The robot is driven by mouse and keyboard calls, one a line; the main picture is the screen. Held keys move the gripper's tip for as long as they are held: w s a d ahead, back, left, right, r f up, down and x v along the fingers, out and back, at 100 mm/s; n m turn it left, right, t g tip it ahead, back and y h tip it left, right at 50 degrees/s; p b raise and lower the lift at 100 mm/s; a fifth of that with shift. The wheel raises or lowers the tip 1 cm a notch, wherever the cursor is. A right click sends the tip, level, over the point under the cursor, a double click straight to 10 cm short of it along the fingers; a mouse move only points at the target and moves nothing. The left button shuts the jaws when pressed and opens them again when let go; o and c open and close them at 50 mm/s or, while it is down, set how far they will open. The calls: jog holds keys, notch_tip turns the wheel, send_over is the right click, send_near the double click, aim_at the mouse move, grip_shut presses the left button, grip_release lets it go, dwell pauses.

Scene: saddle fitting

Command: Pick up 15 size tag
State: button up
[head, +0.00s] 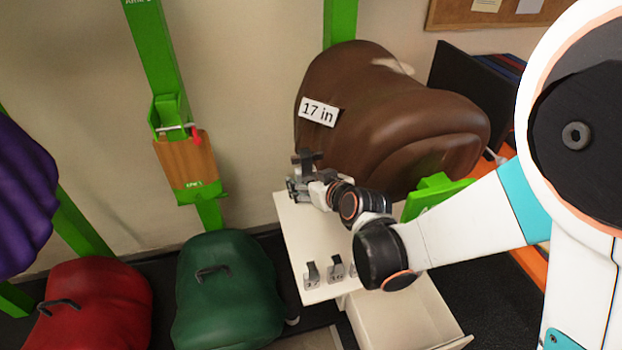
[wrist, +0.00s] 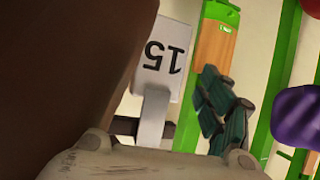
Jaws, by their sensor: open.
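The 15 size tag (wrist: 163,62) shows in the wrist view as a white plate with an upside-down "15", above a pale stem. I cannot make it out in the head view. My gripper (head: 303,172) is open, above the far end of the white cabinet top and just below the brown saddle. In the wrist view a dark jointed finger stands right of the tag, and a dark bar shows beside the stem. I cannot tell whether they touch the tag.
The brown saddle (head: 390,125) with a "17 in" tag (head: 318,112) is close by. Small grey holders (head: 311,273) stand on the cabinet top (head: 300,235); an open drawer (head: 410,325) is below. Green (head: 228,300), red (head: 95,305) and purple (head: 22,195) saddles stand left.

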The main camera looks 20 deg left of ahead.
aim_at(308, 179)
jog(key=x, duration=0.3)
jog(key=shift+w+a, duration=0.1)
jog(key=shift+w, duration=0.1)
jog(key=c, duration=1.2)
jog(key=shift+r, duration=0.1)
